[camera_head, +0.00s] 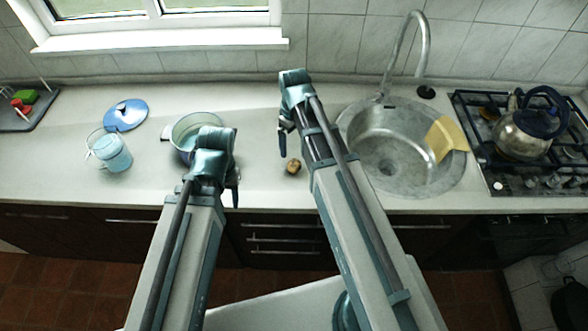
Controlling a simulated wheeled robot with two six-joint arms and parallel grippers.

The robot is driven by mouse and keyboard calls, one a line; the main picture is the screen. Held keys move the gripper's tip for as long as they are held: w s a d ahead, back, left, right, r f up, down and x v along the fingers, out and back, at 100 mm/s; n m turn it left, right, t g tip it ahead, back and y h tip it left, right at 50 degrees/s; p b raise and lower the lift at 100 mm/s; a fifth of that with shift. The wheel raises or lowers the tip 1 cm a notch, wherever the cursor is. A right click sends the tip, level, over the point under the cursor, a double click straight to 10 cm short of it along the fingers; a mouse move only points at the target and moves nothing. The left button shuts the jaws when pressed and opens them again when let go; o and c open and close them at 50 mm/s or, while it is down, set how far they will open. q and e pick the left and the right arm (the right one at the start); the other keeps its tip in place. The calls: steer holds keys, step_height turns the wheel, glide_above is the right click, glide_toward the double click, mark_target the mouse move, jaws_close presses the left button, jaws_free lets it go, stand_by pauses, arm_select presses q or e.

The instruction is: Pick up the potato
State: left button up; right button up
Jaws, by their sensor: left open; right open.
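A small brown potato (294,166) lies on the pale countertop between my two arms, close beside my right arm. My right gripper (284,141) points down just above and to the left of the potato, apart from it and partly hidden by its own wrist. My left gripper (234,189) hangs by the counter's front edge, in front of a pot, and looks empty. Both grippers are open, though their fingers show only in part.
An enamel pot (192,126) stands behind my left wrist, with its blue lid (126,114) and a glass jug (110,151) to the left. A round sink (400,147) with a yellow cloth (446,138) and a hob with a kettle (522,134) are at right. The counter between pot and sink is mostly clear.

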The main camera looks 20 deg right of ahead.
mark_target(294, 162)
steer(key=shift+f+b, duration=2.2)
steer(key=shift+f, duration=0.6)
steer(key=shift+f, duration=0.1)
step_height(294, 162, down, 5)
steer(key=b, duration=0.5)
steer(key=shift+s, duration=0.15)
steer(key=c, duration=1.5)
steer(key=shift+o, duration=0.2)
